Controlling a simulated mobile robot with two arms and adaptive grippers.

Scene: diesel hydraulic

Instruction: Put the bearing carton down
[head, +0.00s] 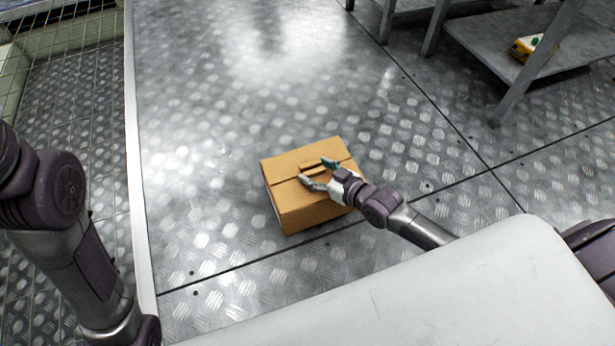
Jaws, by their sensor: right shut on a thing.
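The bearing carton (300,212) is a brown cardboard box in the middle of the head view, over the metal tread-plate floor. I cannot tell for sure whether its underside touches the floor. My right gripper (318,172) reaches in from the lower right and is shut on the carton at the raised strip on its top. The gripper hides part of the carton's top and right side. My left arm shows at the left edge, but its gripper is out of the picture.
A grey metal shelf unit (480,45) stands at the upper right, with a yellow item (528,48) on its lower shelf. A wire mesh barrier (62,45) and a pale floor edge (137,170) run along the left. The floor (210,130) around the carton is clear.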

